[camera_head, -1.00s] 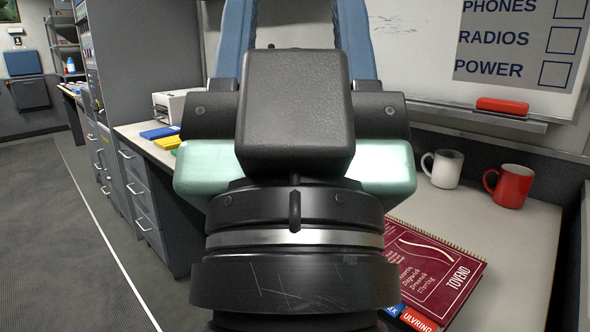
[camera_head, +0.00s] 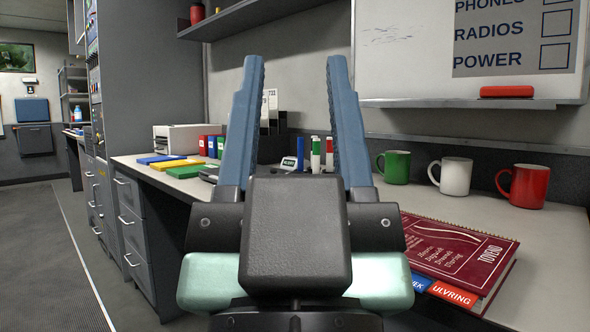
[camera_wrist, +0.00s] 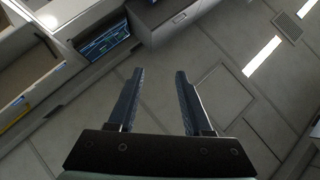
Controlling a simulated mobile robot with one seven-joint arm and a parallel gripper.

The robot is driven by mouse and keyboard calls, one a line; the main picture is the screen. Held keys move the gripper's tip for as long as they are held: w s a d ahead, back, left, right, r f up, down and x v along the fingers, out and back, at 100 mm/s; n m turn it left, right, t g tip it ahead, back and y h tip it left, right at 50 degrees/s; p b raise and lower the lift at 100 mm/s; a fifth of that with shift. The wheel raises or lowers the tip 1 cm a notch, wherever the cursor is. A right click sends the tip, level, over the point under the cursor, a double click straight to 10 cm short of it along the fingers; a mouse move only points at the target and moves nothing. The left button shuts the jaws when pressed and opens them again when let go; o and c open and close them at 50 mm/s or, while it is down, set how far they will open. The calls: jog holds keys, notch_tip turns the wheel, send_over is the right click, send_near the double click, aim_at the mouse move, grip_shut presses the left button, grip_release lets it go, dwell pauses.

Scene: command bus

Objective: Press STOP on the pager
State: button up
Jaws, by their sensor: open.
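A small device with a lit grey display (camera_head: 289,164), which may be the pager, sits at the back of the desk. It shows between my fingers in the head view, and its lower part is hidden behind my gripper. No STOP button can be read on it. My gripper (camera_head: 296,62) is open and empty, with its two blue fingers pointing up and away in the head view. It is in front of the device and apart from it. In the wrist view my open gripper (camera_wrist: 159,72) has only floor and cabinets beyond it, with no pager recognisable.
The desk (camera_head: 555,225) carries a dark red spiral book (camera_head: 460,250), a green mug (camera_head: 396,167), a white mug (camera_head: 455,178), a red mug (camera_head: 523,186) and marker pens (camera_head: 315,155). Flat coloured items and a printer (camera_head: 180,138) are left. A shelf (camera_head: 265,15) and whiteboard (camera_head: 420,60) hang above.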

grip_shut()
dwell(0.3)
dwell(1.6)
